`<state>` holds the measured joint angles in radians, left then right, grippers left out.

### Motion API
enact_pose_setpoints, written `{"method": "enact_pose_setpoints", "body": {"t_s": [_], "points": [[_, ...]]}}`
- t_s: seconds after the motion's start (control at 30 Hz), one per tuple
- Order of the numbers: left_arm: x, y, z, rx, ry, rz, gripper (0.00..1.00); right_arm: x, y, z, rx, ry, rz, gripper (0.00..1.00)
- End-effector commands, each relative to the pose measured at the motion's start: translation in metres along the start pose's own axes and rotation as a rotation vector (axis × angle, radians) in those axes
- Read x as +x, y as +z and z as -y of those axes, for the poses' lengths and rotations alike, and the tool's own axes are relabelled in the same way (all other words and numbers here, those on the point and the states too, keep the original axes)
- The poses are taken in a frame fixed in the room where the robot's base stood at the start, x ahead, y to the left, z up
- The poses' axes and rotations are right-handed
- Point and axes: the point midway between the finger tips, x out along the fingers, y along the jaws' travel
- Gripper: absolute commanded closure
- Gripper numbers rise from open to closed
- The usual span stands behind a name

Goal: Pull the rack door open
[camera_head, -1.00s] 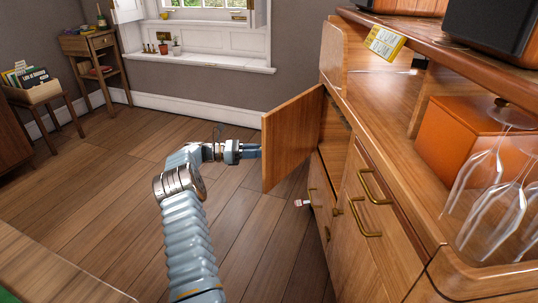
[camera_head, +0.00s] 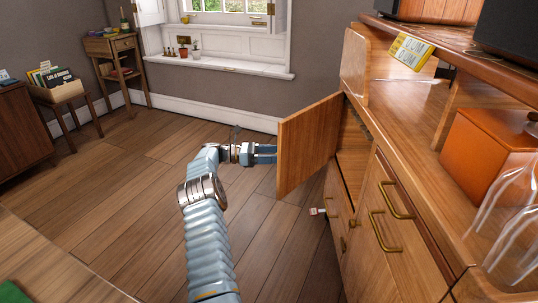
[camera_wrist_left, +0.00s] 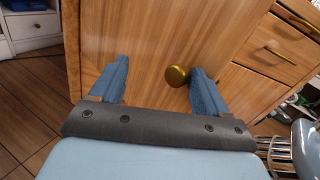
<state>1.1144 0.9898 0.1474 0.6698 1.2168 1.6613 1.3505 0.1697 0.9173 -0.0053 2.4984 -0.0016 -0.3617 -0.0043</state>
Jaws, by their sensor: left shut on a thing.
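The rack door (camera_head: 308,145) is a wooden panel standing open, swung out from the low left part of the bookcase. It also shows in the wrist view (camera_wrist_left: 150,40), with a round brass knob (camera_wrist_left: 177,75) on its face. My left gripper (camera_head: 265,154) is at the door's outer face. The knob is hidden in the head view. My right gripper is in neither current view.
The bookcase (camera_head: 420,120) fills the right side, with brass-handled fronts (camera_head: 385,225), an orange box (camera_head: 497,155) and stemmed glasses (camera_head: 510,220). A small red-and-white item (camera_head: 318,211) is near the door's foot. Wooden floor (camera_head: 120,190) is clear left of the arm.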

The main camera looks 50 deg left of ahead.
Motion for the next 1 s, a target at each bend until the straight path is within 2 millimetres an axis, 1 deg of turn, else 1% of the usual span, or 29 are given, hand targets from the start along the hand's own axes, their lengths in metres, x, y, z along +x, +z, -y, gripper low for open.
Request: {"method": "enact_pose_setpoints", "body": {"t_s": [0.03,0.17,0.23,0.37,0.53,0.7,1.0], "points": [[0.005,0.007,-0.002,0.010,0.005,0.012,0.46,-0.001,0.000,0.000,0.000,0.000,0.000,0.57],[0.005,0.011,-0.001,0.011,0.005,0.012,0.46,-0.001,0.000,0.000,0.000,0.000,0.000,0.57],[0.005,0.018,0.000,0.011,0.003,0.012,0.46,-0.002,0.000,0.001,0.000,0.000,0.000,0.57],[0.005,0.041,0.006,0.008,-0.003,0.010,0.46,-0.004,0.000,0.001,0.000,0.000,-0.001,0.57],[0.004,0.058,0.030,0.003,-0.003,0.005,0.46,-0.006,0.000,0.002,-0.001,0.000,0.000,0.57],[0.003,0.085,0.064,0.004,-0.002,0.001,0.46,-0.008,0.000,0.004,-0.002,-0.001,0.001,0.57],[0.003,0.099,0.126,0.002,-0.001,0.000,0.46,-0.008,0.001,0.004,-0.002,-0.002,0.002,0.57]]}}
